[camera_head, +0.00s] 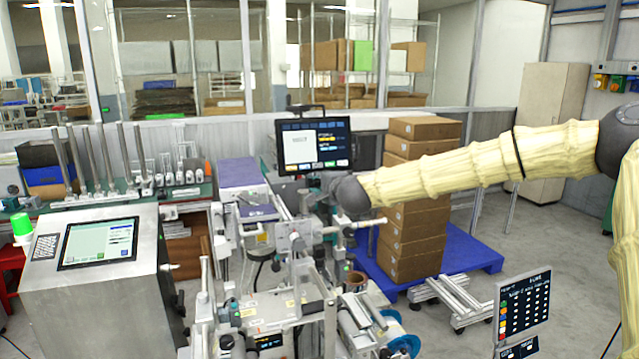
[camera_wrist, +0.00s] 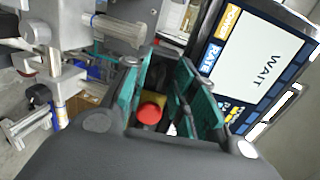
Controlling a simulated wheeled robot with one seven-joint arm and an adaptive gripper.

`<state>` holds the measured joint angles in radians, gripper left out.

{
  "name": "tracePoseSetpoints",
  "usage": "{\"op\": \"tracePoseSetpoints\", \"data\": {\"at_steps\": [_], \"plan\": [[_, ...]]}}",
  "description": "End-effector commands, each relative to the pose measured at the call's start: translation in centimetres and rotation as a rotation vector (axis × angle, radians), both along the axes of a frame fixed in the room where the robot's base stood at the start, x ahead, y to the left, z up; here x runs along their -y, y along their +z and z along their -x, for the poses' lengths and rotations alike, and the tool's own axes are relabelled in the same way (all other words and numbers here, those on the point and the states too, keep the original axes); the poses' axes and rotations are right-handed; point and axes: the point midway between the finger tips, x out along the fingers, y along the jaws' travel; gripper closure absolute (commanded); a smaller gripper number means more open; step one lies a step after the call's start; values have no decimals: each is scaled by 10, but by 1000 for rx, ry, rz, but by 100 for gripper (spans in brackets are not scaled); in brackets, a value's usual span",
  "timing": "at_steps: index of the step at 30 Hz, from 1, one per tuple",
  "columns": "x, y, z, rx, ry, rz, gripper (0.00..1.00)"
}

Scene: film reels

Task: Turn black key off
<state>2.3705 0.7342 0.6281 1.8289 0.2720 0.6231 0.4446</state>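My gripper (camera_wrist: 160,72) shows in the wrist view with its two teal-padded fingers apart and nothing held between them. A red round button (camera_wrist: 150,113) on a yellow base shows in the gap between the fingers. I cannot make out the black key in either view; it may be hidden by the fingers or too small to tell. In the head view, the dark end of my arm is in front of the labelling machine (camera_head: 300,245), just below its raised screen (camera_head: 314,146), and the fingers cannot be made out there.
The tilted screen (camera_wrist: 262,72), reading WAIT, is close on the right of my fingers in the wrist view. Metal rods and clamps (camera_wrist: 55,75) are close on the left. Stacked cardboard boxes (camera_head: 412,245) stand on a blue pallet (camera_head: 478,256) behind. A steel console (camera_head: 95,290) stands at left.

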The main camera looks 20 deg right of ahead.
Motion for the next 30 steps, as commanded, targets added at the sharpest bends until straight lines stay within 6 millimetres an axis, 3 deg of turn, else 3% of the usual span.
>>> {"op": "tracePoseSetpoints", "data": {"at_steps": [6, 11, 23, 30], "plan": [[0, 0, 0, 0, 0, 0, 73], [0, 0, 0, 0, 0, 0, 100], [0, 0, 0, 2, 4, 19, 100], [0, 1, 0, 7, 26, 126, 100]]}}
